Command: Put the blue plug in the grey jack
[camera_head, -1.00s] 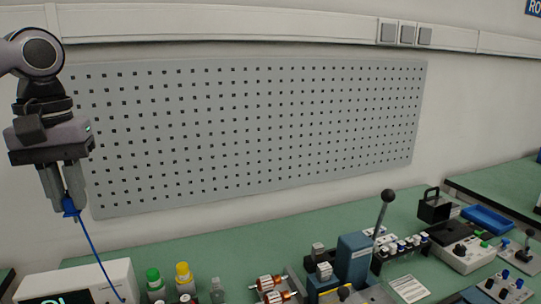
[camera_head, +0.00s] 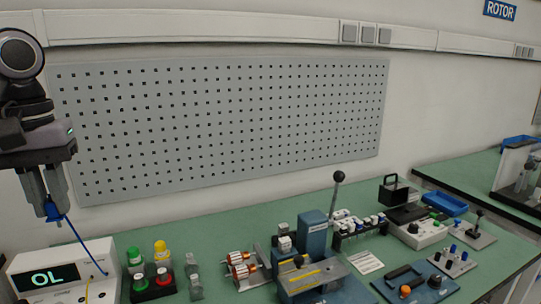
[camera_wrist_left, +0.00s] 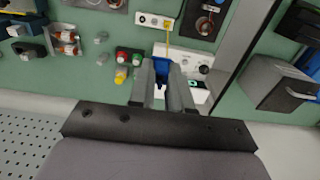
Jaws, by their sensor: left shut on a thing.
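My left gripper (camera_head: 45,192) is in the upper left of the head view, pointing down, high above the bench. It is shut on the blue plug (camera_head: 53,213), and the plug also shows between the fingertips in the left wrist view (camera_wrist_left: 158,60). A blue cable runs from the plug down to the white meter (camera_head: 20,264), whose display reads OL. The plug touches nothing below it. I cannot make out which socket is the grey jack in either view. My right gripper is not in view.
Green and yellow capped things (camera_head: 160,247) stand right of the meter. A blue lever press (camera_head: 313,232), copper-wound parts (camera_head: 240,264) and several control boxes (camera_head: 418,230) fill the bench. A perforated panel (camera_head: 215,125) hangs on the wall behind. Bare green bench lies behind the press.

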